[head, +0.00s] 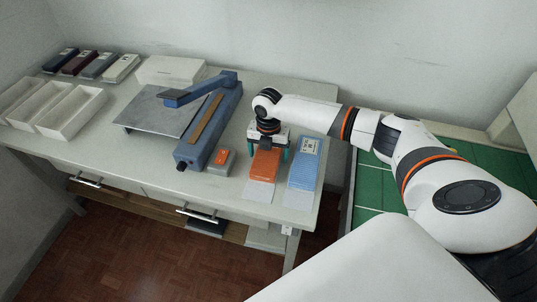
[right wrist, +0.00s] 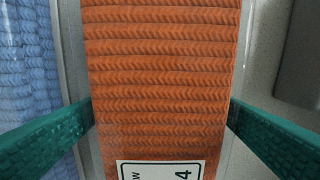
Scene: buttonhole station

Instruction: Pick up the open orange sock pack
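The orange sock pack (head: 263,166) lies at the right end of the table, with a pale flap at its front end. In the right wrist view its ribbed orange knit (right wrist: 160,70) fills the middle, with a white label at the bottom edge. My right gripper (head: 268,152) is over the pack, pointing down. Its green fingers stand on either side of the pack, very close to its edges; the right wrist view (right wrist: 161,112) shows no clear squeeze. The pack seems to rest on the table. My left gripper is not in view.
A blue sock pack (head: 304,170) lies close on the right. A grey box with an orange button (head: 221,161) is close on the left, beside a blue lever press (head: 208,125). A green surface (head: 378,185) is at right.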

